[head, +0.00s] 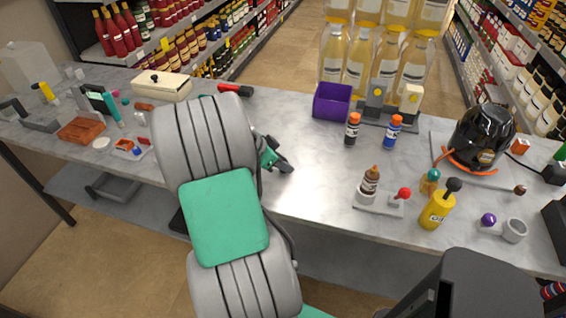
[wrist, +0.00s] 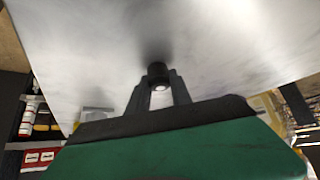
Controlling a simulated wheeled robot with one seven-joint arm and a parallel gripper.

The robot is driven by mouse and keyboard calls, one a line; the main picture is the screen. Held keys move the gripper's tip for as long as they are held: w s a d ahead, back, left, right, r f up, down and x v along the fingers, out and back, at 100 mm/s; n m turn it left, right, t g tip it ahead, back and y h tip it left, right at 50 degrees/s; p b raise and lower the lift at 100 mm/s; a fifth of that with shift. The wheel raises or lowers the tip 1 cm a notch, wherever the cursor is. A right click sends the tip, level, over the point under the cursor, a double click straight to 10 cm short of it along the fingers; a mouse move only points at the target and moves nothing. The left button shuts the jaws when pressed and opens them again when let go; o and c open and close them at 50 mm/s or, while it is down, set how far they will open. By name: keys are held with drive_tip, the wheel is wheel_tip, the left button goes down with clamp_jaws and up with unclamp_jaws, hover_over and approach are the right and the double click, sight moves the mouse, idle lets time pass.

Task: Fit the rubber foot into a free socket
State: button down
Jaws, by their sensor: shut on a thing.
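My gripper (head: 279,163) is over the left-centre part of the grey table, partly hidden behind my arm in the head view. In the wrist view my gripper (wrist: 158,88) is shut on a short black cylinder, the rubber foot (wrist: 157,70), which has a pale round spot on its near end. Beyond the foot is only the pale, blurred table surface; I cannot tell whether the foot touches it. A black rounded unit with an orange hose (head: 484,136), perhaps the pump, stands on a flat plate at the right. I cannot make out any socket.
A purple bin (head: 332,102), two small bottles (head: 352,130) and a stand with grey and cream blocks stand near the centre. A yellow bottle (head: 437,210) and a brown bottle are at the front right. Clutter covers the left end. The table (head: 310,185) is clear right of my gripper.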

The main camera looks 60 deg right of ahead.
drive_tip(key=shift+f, duration=0.25)
drive_tip(key=c, duration=1.1)
unclamp_jaws()
drive_tip(key=shift+r, duration=0.1)
drive_tip(key=shift+c, duration=0.2)
